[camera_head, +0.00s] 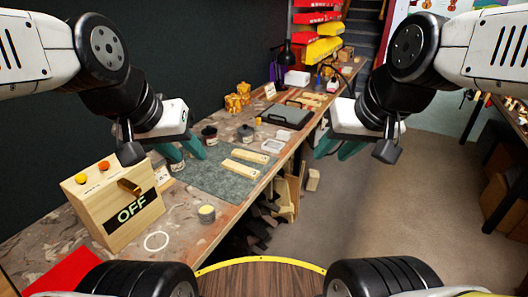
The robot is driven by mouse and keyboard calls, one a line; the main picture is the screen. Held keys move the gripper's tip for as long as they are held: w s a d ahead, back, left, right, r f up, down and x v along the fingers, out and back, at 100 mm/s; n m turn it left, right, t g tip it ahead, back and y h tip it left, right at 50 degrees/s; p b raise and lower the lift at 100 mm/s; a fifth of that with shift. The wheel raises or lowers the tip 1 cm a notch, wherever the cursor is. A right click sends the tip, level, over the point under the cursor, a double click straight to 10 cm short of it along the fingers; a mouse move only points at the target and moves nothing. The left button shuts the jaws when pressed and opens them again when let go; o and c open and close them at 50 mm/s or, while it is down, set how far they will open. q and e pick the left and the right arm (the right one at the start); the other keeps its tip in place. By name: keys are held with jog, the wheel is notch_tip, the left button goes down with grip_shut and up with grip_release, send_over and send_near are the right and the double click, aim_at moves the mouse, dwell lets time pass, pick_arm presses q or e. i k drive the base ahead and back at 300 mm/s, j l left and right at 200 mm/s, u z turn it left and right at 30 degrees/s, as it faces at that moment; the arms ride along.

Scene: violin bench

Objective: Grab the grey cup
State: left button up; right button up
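A small grey cup (206,214) with a pale yellow top stands upright on the near part of the bench, right of the OFF box. Two darker cups, one nearly black (209,135) and one dark grey (245,133), stand further back; I cannot tell for sure which is the task's cup. My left gripper (188,157) hangs over the bench beyond the near cup, its teal fingers apart and empty. My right gripper (332,156) is over the floor right of the bench edge, its teal fingers apart and empty.
A wooden OFF box (115,203) stands at the near left of the bench (60,250). A white ring (157,241) lies near the cup. A grey-green mat (215,180) holds pale wooden pieces (245,162). Wood blocks (285,200) lie below the right edge.

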aim_at(206, 210)
jog(key=i+l, duration=0.15)
jog(key=l, duration=0.2)
jog(key=i+l+u, duration=0.15)
jog(key=l, duration=0.2)
jog(key=i+l+u, duration=0.15)
jog(key=l, duration=0.2)
jog(key=l+u, duration=0.15)
jog(key=l, duration=0.2)
jog(key=i+l+u, duration=0.15)
jog(key=l, duration=0.2)
jog(key=u, duration=1.95)
